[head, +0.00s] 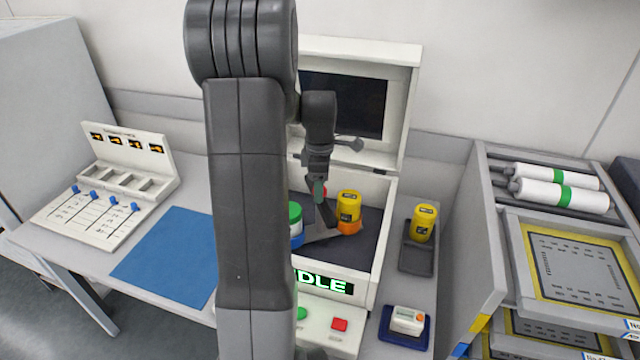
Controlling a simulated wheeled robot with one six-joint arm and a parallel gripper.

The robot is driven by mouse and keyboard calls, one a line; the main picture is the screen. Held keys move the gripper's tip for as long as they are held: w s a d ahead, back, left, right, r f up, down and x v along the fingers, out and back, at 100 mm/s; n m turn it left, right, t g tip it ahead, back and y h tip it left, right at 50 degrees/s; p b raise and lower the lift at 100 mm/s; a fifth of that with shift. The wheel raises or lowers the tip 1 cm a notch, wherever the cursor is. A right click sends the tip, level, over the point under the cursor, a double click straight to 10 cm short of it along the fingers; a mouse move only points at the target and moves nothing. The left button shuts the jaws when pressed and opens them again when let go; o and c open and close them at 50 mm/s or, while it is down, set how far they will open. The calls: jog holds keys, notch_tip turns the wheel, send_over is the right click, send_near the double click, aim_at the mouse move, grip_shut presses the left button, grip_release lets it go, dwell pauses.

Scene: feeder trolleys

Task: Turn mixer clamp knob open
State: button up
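The mixer (391,205) is a white box with its lid (410,100) raised. Inside its dark well stand a jar with a green lid (294,213) in a blue holder (297,240) and a yellow jar (348,205) in an orange holder (350,228). My gripper (324,218) points down into the well between the two jars. A small red part (323,188), possibly the clamp knob, shows right behind the fingers and is mostly hidden. I cannot tell whether the gripper touches it or how far the fingers are apart. My arm hides the mixer's left side.
Another yellow jar (423,222) stands in a grey tray (416,262) at right. A blue mat (170,255) lies empty at left.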

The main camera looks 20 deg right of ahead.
jog(key=shift+r, duration=0.1)
notch_tip(320, 180, up, 14)
jog(key=shift+f+b, duration=0.2)
jog(key=shift+b, duration=0.2)
dwell(0.5)
notch_tip(320, 180, down, 14)
jog(key=shift+r+p, duration=0.1)
jog(key=shift+p, duration=0.3)
dwell(0.4)
